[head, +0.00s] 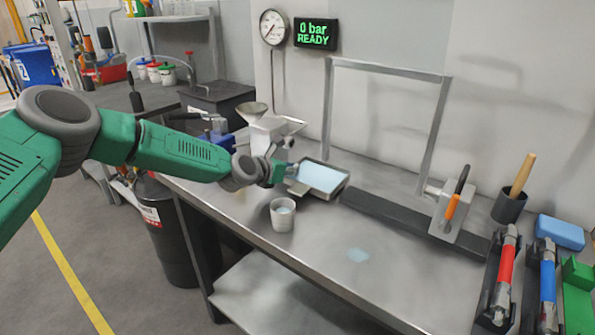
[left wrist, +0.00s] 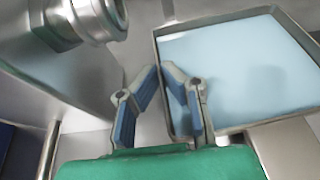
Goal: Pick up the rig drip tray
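The rig drip tray (head: 345,187) is a shallow grey metal tray with pale blue liquid in it. It is on the metal bench beside the rig. My left gripper (head: 290,172) is at its left edge in the head view. In the left wrist view, the tray (left wrist: 232,127) fills the upper right. There the fingertips of my left gripper (left wrist: 161,68) are close together, one on each side of the tray's near-left wall, shut on the rim. The tray looks level. My right gripper is in neither view.
A grey cup (head: 283,222) stands just in front of the tray. The rig with its funnel (head: 252,112) is behind it. A wet patch (head: 357,255) lies on the bench. A dark strip (head: 400,218) and a clamp block (head: 455,218) are to the right. The front middle is mostly clear.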

